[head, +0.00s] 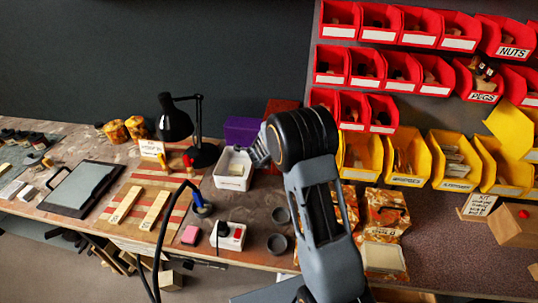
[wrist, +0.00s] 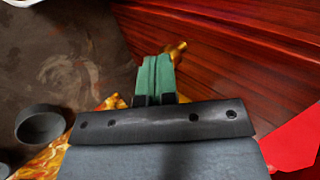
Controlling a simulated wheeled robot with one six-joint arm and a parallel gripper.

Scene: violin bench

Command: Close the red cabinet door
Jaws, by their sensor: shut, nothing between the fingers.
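The red cabinet shows in the head view as a small red-brown patch (head: 284,106) behind my arm, beside the purple box. My arm hides most of it, and I cannot tell how far its door stands open. In the wrist view a glossy red wooden panel (wrist: 235,60) fills the upper right, with a small brass knob (wrist: 178,50) near its left edge. My gripper (wrist: 157,62) has its green fingers shut and empty, with the tips right beside the knob. I cannot tell whether they touch it. In the head view my gripper (head: 262,157) is partly hidden by my arm.
A purple box (head: 241,130) and a white bin (head: 232,168) stand left of my gripper. Dark round cups (head: 277,243) and orange patterned packets (head: 386,212) lie nearer on the bench. Red bins (head: 338,65) and yellow bins (head: 405,157) line the right wall.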

